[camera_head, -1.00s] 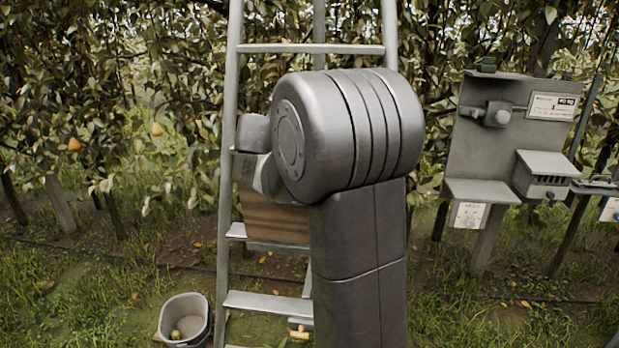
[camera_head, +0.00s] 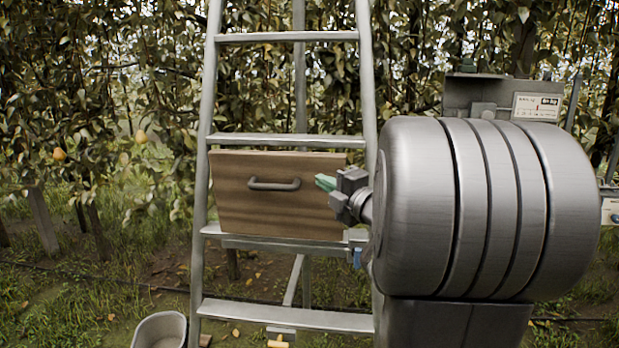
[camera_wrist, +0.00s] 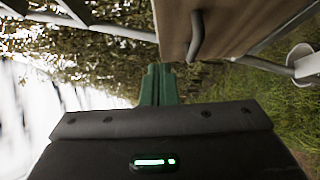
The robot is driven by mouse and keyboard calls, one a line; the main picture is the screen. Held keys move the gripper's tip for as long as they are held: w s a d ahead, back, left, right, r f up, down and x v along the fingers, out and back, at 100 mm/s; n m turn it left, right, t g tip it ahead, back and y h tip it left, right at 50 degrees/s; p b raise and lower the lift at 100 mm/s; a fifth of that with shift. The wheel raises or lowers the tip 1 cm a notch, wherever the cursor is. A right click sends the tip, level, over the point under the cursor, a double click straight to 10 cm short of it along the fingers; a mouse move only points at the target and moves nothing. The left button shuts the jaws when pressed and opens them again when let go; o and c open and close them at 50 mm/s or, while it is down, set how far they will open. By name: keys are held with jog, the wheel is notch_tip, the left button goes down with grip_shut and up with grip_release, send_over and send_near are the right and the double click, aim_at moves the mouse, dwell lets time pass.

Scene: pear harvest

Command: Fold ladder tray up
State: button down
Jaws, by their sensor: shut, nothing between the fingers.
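The ladder tray (camera_head: 240,215) is a wooden board with a dark bar handle (camera_head: 274,184). It stands upright against the ladder (camera_head: 203,170), between two rungs. My gripper (camera_head: 322,183) is at the tray's right edge in the head view, its green fingers pointing left. The fingers are shut and empty, apart from the handle. In the wrist view the shut green fingers (camera_wrist: 158,84) point along the tray (camera_wrist: 172,25), with the handle (camera_wrist: 196,35) just to their right. Whether the fingers touch the board cannot be told.
A grey bucket (camera_head: 160,331) stands on the grass at the ladder's lower left. A panel with a label (camera_head: 478,97) is at the right, mostly hidden behind my arm. Pear trees with hanging pears (camera_head: 140,136) fill the back.

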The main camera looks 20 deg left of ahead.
aim_at(305, 154)
jog(key=x, duration=0.4)
jog(key=w+p+x, duration=0.1)
jog(key=x, duration=0.2)
jog(key=d+x, duration=0.1)
jog(key=x, duration=0.3)
jog(key=shift+w+a+r+p, duration=0.2)
jog(key=shift+w+a+p, duration=0.15)
jog(key=shift+w, duration=0.15)
jog(key=shift+w+a, duration=0.15)
jog(key=shift+w, duration=0.6)
jog(key=shift+w+r+p, duration=0.3)
jog(key=shift+r+p, duration=0.05)
jog(key=shift+p, duration=0.4)
jog(key=p, duration=0.1)
jog(key=w+p, duration=0.1)
jog(key=w+m+p, duration=0.1)
jog(key=shift+w+a+r+h, duration=0.15)
jog(key=shift+a+r+h, duration=0.15)
jog(key=shift+a+h, duration=0.1)
jog(key=shift+w+g+p, duration=0.3)
jog(key=shift+w+p, duration=0.25)
jog(key=shift+p, duration=0.4)
